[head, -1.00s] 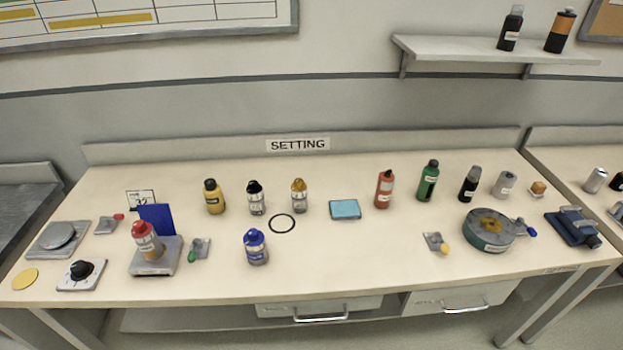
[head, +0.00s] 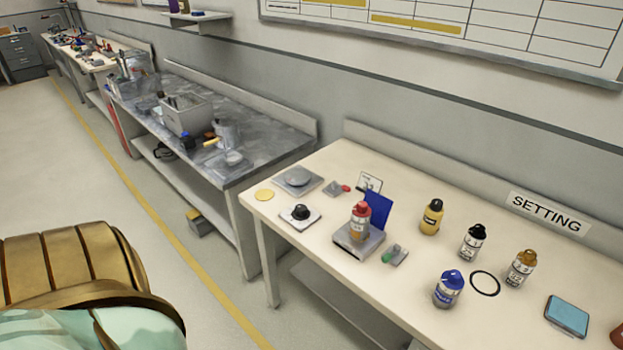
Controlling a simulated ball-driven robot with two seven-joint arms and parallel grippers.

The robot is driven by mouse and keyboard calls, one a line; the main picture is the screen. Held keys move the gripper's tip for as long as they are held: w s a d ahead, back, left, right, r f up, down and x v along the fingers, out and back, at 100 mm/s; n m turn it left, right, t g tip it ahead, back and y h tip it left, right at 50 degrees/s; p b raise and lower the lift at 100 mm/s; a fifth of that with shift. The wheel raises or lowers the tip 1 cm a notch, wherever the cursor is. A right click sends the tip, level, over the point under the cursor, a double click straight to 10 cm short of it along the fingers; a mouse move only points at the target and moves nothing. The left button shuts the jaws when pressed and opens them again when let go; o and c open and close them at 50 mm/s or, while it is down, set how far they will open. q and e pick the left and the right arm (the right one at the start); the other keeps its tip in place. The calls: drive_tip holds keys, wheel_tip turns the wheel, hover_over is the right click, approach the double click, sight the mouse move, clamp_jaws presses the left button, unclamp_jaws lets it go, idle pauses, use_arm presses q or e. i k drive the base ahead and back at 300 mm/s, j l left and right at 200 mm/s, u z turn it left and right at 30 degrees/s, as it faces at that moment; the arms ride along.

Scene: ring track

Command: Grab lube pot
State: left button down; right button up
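No label reading lube is legible, so I cannot tell which container is the lube pot. On the white bench (head: 330,290) stand a yellow bottle (head: 431,217), a black-capped bottle (head: 472,242), an orange-capped bottle (head: 520,268) and a blue bottle (head: 448,289), all upright. A red-capped bottle (head: 360,222) stands on a small grey scale (head: 352,244) before a blue panel. Neither of my grippers is in view. A gold and pale green part of my own body fills the lower left.
A dark-topped bench (head: 262,152) to the left holds a grey bin (head: 187,115) and a clear jug (head: 227,133). A black ring (head: 485,284) and a light-blue pad (head: 568,316) lie on the white bench. The floor (head: 130,200) left of the yellow line is clear.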

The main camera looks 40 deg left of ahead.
sight(360, 227)
drive_tip(key=u, duration=1.1)
